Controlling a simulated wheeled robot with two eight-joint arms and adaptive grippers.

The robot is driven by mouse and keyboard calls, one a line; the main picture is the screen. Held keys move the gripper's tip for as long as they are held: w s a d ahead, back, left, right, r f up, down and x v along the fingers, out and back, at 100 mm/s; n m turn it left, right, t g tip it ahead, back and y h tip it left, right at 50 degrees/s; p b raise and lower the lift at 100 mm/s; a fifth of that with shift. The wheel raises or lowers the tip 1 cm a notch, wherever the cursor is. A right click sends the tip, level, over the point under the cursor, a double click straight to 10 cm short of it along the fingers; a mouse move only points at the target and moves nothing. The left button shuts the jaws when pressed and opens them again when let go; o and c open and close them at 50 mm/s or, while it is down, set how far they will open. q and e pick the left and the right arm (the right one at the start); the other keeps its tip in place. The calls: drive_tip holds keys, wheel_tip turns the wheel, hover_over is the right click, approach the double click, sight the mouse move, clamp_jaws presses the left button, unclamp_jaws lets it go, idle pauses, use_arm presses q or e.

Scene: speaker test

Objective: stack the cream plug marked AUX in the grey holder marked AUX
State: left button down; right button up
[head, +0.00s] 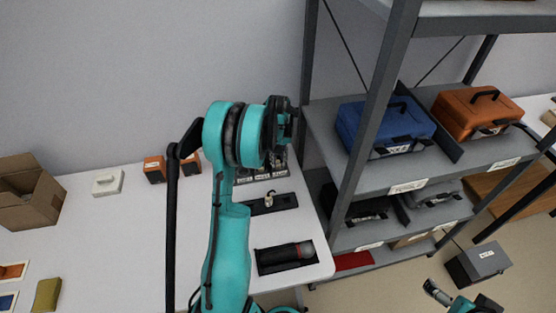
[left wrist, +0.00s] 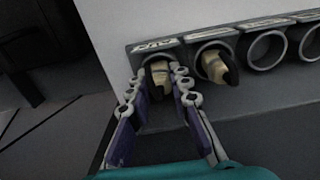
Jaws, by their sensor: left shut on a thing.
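My left gripper (left wrist: 160,98) is shut on a cream plug (left wrist: 158,72) with a dark end. The plug sits at the leftmost ring of the grey holder (left wrist: 245,82) in the left wrist view; whether it is fully seated I cannot tell. The label above that ring is too slanted to read surely. A second cream plug (left wrist: 214,66) stands in the ring to its right, and the rings further right are empty. In the head view my left gripper (head: 286,138) is over the holder (head: 262,174), which my arm partly hides. My right gripper (head: 435,290) is low at the right, its jaws unclear.
A black tray with a small cream piece (head: 268,200) and a tray with a dark cylinder (head: 288,254) lie nearer on the white table. A grey shelf post (head: 372,110) rises just right of the table. Orange boxes (head: 155,170) stand left of the arm.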

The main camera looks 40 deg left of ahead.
use_arm(q)
drive_tip(key=shift+f, duration=0.15)
drive_tip(key=c, duration=1.4)
unclamp_jaws()
drive_tip(key=shift+s+d, duration=0.1)
drive_tip(key=shift+s, duration=0.05)
drive_tip(key=shift+f, duration=0.15)
